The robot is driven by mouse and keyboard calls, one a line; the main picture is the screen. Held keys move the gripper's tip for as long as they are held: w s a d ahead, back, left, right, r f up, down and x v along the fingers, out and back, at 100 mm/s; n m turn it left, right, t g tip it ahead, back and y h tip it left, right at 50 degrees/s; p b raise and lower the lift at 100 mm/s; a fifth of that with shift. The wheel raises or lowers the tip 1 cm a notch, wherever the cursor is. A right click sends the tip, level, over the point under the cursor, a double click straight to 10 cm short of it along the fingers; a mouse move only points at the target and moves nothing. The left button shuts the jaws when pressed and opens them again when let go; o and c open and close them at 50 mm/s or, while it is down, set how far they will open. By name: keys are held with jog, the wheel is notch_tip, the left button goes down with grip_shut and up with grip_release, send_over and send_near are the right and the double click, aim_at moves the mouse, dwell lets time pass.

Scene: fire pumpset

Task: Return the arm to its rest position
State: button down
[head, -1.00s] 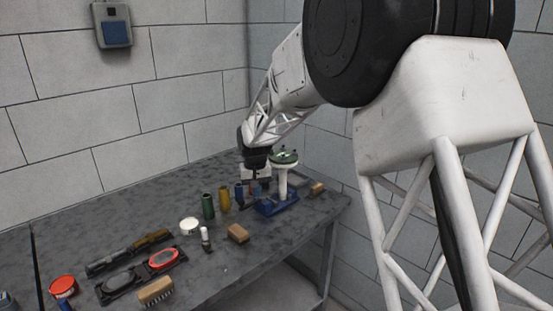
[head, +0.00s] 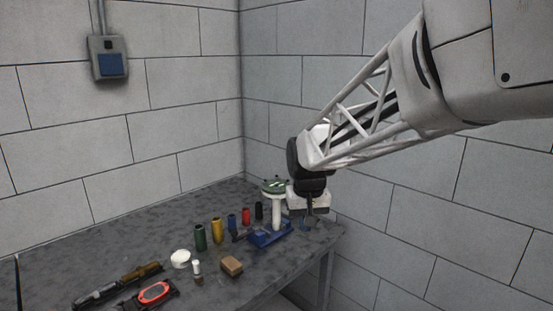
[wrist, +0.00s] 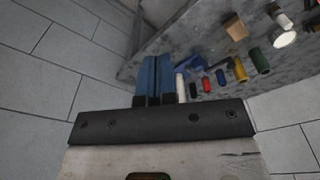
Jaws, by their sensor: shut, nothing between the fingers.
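My gripper (head: 311,222) hangs from my white lattice arm at the right end of the dark table (head: 110,245).
Green (head: 200,237), yellow (head: 216,230), blue, red and black cylinders stand in a row left of the pump stand. A tan block (head: 231,266), a white round lid (head: 181,259) and a red-rimmed tool (head: 155,292) lie nearer. Block walls enclose the corner.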

jog(key=s+d, duration=0.3)
jog(key=s, duration=0.6)
jog(key=s+d+m+t, duration=0.1)
jog(key=s+d, duration=0.3)
jog(key=s, duration=0.6)
jog(key=s+d+f, duration=0.1)
jog(key=s+d, duration=0.3)
jog(key=s, duration=0.5)
jog(key=shift+s+d+m, duration=0.2)
jog(key=shift+s+m, duration=0.15)
jog(key=shift+m, duration=0.05)
